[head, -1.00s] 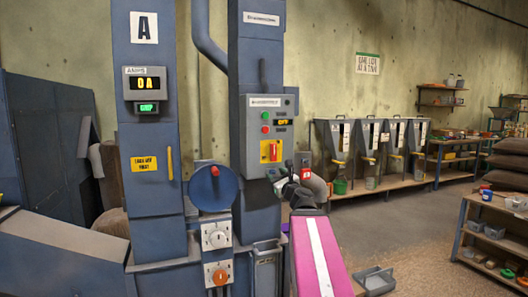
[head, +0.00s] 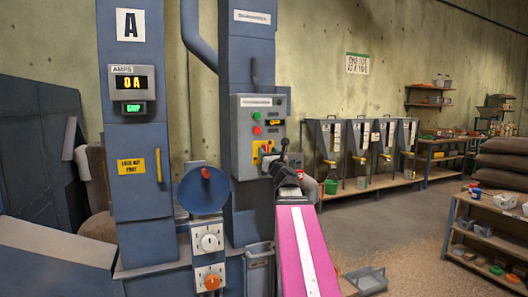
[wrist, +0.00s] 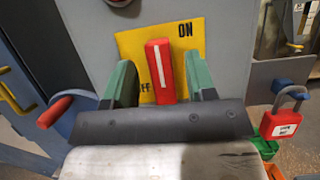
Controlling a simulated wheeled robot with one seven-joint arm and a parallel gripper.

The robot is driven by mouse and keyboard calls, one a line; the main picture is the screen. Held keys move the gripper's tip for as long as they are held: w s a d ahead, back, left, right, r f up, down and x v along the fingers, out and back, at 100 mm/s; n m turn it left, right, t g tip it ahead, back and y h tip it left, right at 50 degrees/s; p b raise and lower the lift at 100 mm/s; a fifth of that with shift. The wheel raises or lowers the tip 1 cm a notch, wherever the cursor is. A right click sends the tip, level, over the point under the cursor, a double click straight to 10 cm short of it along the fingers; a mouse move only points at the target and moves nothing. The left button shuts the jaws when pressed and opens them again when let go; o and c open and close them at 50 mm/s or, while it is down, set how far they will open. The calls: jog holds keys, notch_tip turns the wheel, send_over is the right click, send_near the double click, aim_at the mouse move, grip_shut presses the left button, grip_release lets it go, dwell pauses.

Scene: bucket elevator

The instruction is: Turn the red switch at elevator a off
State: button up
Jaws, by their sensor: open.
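The red switch (wrist: 162,72) is a red handle with a white line, standing nearly upright on a yellow plate (wrist: 188,42) in the wrist view. The plate reads ON at upper right; a partly hidden OFF label sits at lower left. My gripper (wrist: 160,84) is open, with one green finger on each side of the handle. I cannot tell whether either finger touches it. Column A (head: 130,80) carries the "A" sign.
A red padlock (wrist: 281,124) hangs right of my gripper. A blue disc (head: 203,193) with a red knob is left of the box. Green and red buttons (head: 257,122) sit above the switch. Bins (head: 330,140) and shelves stand at the right, with open floor before them.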

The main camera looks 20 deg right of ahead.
jog(key=shift+x, duration=1.1)
jog(key=c, duration=0.9)
